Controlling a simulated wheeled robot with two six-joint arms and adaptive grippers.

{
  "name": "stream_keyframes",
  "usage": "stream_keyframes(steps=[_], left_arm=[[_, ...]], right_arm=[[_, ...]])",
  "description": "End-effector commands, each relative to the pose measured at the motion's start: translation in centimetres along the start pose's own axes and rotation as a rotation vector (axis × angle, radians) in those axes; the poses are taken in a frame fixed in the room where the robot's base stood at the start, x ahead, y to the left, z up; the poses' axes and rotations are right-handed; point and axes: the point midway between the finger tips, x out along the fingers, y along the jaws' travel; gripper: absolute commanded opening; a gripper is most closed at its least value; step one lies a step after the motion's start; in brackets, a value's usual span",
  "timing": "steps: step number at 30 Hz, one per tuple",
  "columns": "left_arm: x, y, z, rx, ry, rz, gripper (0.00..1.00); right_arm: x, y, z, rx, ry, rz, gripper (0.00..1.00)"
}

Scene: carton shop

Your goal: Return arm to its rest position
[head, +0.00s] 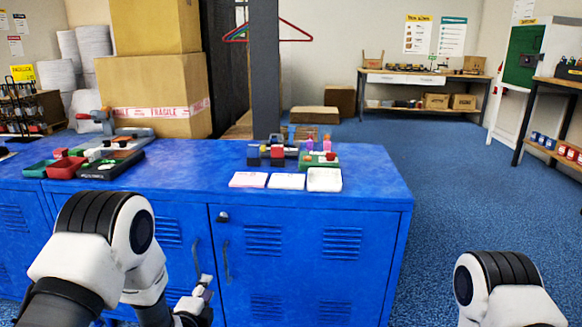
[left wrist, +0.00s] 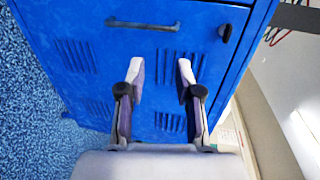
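My left arm comes in from the lower left of the head view, and its gripper (head: 203,292) hangs low in front of the blue locker cabinet (head: 320,235), below the top. In the left wrist view the two fingers of my left gripper (left wrist: 160,75) stand apart with nothing between them, facing the blue cabinet door with its handle (left wrist: 142,25). Only the upper link of my right arm shows at the lower right of the head view. The right gripper is out of the picture.
The cabinet top carries red and green bins (head: 67,166), white cards (head: 286,181), a white tray (head: 324,180) and small coloured items. A dark post (head: 265,75) stands behind it. Large cartons (head: 155,95) are at the back left. Blue floor (head: 455,200) is free to the right.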

Motion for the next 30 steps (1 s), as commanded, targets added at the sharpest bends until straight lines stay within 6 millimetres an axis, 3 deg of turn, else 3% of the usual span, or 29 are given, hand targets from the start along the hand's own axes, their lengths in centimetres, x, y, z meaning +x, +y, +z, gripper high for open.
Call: stream_keyframes(steps=[1,5,6,9,12,15,18,22,24,30], left_arm=[[-1.8,4.2,0.2,-0.018,-0.005,0.102,0.34],[-8.3,14.2,0.4,-0.2,-0.054,0.409,0.34],[-10.8,16.9,0.5,-0.281,-0.087,0.505,0.34],[-17.6,22.4,0.4,-0.505,-0.215,0.74,0.34],[-24.2,25.7,0.3,-0.728,-0.398,0.928,0.34],[-29.9,27.2,0.1,-0.941,-0.624,1.055,0.34],[-33.7,27.5,-0.1,-1.118,-0.846,1.106,0.34],[-35.7,27.8,-0.2,-1.326,-1.101,1.072,0.34],[-36.2,24.4,-0.2,-1.351,-1.118,1.057,0.34],[-37.3,18.0,-0.2,-1.349,-1.113,1.057,0.34]], right_arm=[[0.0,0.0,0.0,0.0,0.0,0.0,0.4],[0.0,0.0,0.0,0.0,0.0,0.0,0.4],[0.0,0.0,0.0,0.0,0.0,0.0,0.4],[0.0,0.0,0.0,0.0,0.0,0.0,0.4],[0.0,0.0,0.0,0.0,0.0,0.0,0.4],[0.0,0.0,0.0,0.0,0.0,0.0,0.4],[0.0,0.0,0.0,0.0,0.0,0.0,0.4],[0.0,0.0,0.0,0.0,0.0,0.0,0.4],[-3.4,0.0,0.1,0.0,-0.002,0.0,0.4],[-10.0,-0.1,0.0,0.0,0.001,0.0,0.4]])
